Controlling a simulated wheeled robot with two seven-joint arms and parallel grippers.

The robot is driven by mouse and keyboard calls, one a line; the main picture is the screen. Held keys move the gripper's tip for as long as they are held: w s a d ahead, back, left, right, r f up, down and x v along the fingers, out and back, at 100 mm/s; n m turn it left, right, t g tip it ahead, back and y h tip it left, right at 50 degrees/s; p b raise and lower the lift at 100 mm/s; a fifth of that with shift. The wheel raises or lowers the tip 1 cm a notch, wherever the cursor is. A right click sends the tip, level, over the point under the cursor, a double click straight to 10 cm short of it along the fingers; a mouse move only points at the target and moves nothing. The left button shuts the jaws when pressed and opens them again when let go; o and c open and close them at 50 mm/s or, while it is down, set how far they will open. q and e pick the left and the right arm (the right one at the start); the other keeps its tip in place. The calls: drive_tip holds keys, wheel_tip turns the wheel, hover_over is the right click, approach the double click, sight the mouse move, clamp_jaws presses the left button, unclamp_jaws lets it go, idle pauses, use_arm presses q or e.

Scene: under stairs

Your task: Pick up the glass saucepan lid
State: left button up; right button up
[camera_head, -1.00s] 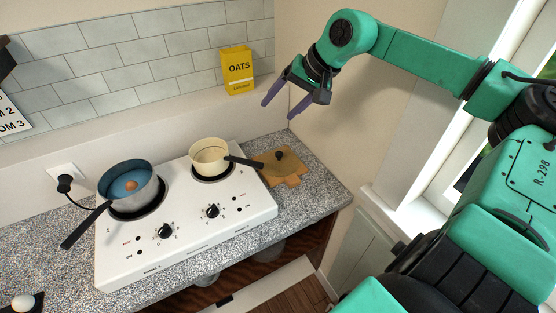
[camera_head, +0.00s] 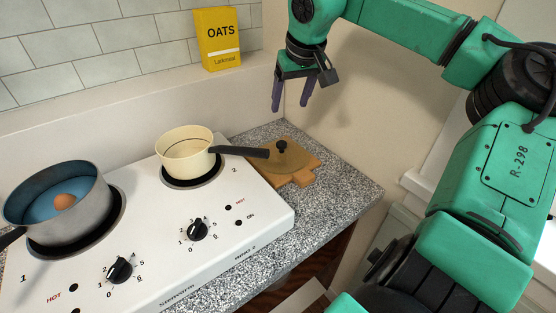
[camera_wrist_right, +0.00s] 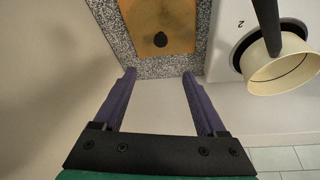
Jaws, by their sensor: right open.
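The glass saucepan lid (camera_head: 295,158) lies on a wooden board (camera_head: 302,178) on the counter, right of the cream saucepan. Its dark knob points up. In the right wrist view the lid (camera_wrist_right: 176,14) and its knob are at the top, partly cut off by the frame edge. My right gripper (camera_head: 291,108) is open and empty, above and behind the lid, with its purple fingers pointing down. In the right wrist view the gripper (camera_wrist_right: 163,75) has its fingers wide apart, with the lid's knob beyond the tips. My left gripper is not in view.
The cream saucepan (camera_head: 186,156) sits on the white hob (camera_head: 150,228), its black handle reaching over toward the lid. A grey pot (camera_head: 84,208) holds blue liquid and an egg. An oats box (camera_head: 218,40) stands on the ledge. Walls close off the back and right.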

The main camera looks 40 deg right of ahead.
approach(282, 143)
drive_tip(key=p+x, duration=0.3)
drive_tip(key=x, duration=0.5)
drive_tip(key=shift+w+f, duration=0.1)
drive_tip(key=shift+f, duration=0.1)
drive_tip(key=shift+w+d+f, duration=0.1)
drive_tip(key=shift+w+f, duration=0.15)
drive_tip(key=shift+f, duration=0.15)
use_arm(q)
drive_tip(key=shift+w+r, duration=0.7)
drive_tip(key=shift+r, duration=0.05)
use_arm(e)
clamp_jaws()
